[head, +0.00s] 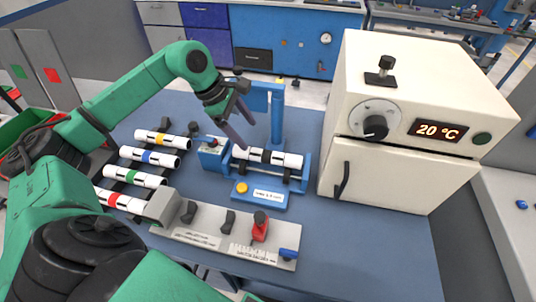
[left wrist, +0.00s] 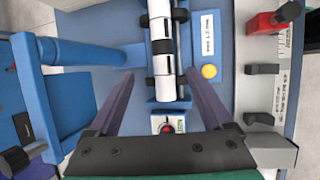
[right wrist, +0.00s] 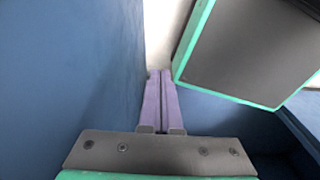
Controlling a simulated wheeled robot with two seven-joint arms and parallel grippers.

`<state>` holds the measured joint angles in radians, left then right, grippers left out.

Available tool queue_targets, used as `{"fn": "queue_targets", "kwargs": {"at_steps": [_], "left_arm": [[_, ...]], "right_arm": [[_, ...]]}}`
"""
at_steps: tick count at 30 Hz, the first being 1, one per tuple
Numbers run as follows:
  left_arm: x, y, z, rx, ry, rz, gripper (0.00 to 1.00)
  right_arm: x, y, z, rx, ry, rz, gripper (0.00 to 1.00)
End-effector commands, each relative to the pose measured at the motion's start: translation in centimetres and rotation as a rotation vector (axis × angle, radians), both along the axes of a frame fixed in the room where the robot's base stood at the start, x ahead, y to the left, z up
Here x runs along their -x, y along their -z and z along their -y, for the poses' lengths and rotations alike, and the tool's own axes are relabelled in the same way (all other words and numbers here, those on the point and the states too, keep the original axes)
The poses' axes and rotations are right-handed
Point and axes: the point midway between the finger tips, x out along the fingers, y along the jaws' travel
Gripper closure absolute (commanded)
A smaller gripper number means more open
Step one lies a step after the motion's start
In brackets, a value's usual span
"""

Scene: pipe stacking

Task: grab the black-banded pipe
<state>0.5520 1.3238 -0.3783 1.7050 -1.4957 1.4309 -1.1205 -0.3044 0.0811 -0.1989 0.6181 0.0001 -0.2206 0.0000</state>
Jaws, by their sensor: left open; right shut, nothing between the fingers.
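The black-banded pipe (head: 283,159), white with a black band, lies level across the blue fixture (head: 262,199) on the bench. In the left wrist view the pipe (left wrist: 165,64) runs up the middle, held in dark clamps or supports. My left gripper (head: 248,136) is open and empty, above and near the left end of the pipe. In the left wrist view its fingers (left wrist: 159,80) stand apart on either side of the pipe's line. My right gripper (right wrist: 160,73) is shut and empty; it shows only in the right wrist view.
Pipes with yellow (head: 162,139), blue (head: 149,157), green (head: 135,177) and red (head: 118,201) bands lie at the left. A blue post (head: 277,115) stands behind the fixture. A white oven (head: 400,175) is at the right. A grey panel (head: 221,237) with a red clamp (head: 260,228) is in front.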

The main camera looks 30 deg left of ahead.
Motion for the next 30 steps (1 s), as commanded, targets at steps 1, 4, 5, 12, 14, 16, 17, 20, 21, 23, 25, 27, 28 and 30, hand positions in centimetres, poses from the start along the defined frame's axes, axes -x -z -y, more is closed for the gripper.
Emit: {"fn": "queue_targets", "kwargs": {"at_steps": [1,4,5,12,14,16,17,20,21,23,25,27,28,30], "left_arm": [[-0.3,0.7,0.5,0.004,0.002,-0.004,0.16],[-0.9,2.8,1.3,0.002,0.002,-0.002,0.16],[-1.0,3.3,1.4,0.003,0.001,-0.001,0.16],[-1.5,6.5,2.5,0.003,0.0,-0.004,0.16],[-1.8,7.8,2.9,0.004,0.0,-0.002,0.16],[-2.1,8.8,3.2,0.002,0.001,0.0,0.16],[-2.2,9.0,3.2,0.002,0.0,0.0,0.16],[-2.2,9.4,3.2,0.0,0.0,0.001,0.16],[-2.2,9.4,3.2,0.0,0.0,0.001,0.16],[-2.2,9.4,3.2,0.0,0.0,0.001,0.16],[-2.2,9.4,3.2,0.0,0.001,0.001,0.43],[-2.2,9.3,3.2,0.0,0.0,0.001,0.7],[-2.2,9.3,3.2,0.0,0.0,0.001,0.81],[-2.2,9.3,3.2,0.0,0.0,0.001,1.0]], "right_arm": [[0.0,-0.9,0.0,0.0,0.0,0.0,1.0],[-0.1,-1.5,0.0,0.0,0.0,0.001,1.0],[-0.1,-1.6,0.0,0.0,0.0,0.001,1.0],[-0.3,-3.7,-0.1,-0.001,-0.001,0.005,1.0],[-0.4,-4.0,-0.1,-0.001,-0.001,0.006,1.0],[-0.4,-4.1,-0.1,-0.001,-0.001,0.007,1.0],[-0.4,-4.1,-0.1,-0.001,-0.001,0.007,1.0],[-0.4,-4.0,-0.1,-0.001,-0.001,0.007,1.0],[-0.4,-4.0,-0.1,-0.001,-0.001,0.007,1.0],[-0.5,-3.9,-0.1,-0.002,-0.001,0.008,1.0],[-0.5,-3.9,-0.1,-0.002,-0.001,0.008,1.0],[-0.5,-3.9,-0.2,-0.003,-0.001,0.008,1.0],[-0.5,-3.9,-0.2,-0.003,-0.001,0.008,1.0],[-0.5,-3.9,-0.2,-0.003,-0.001,0.008,1.0]]}}
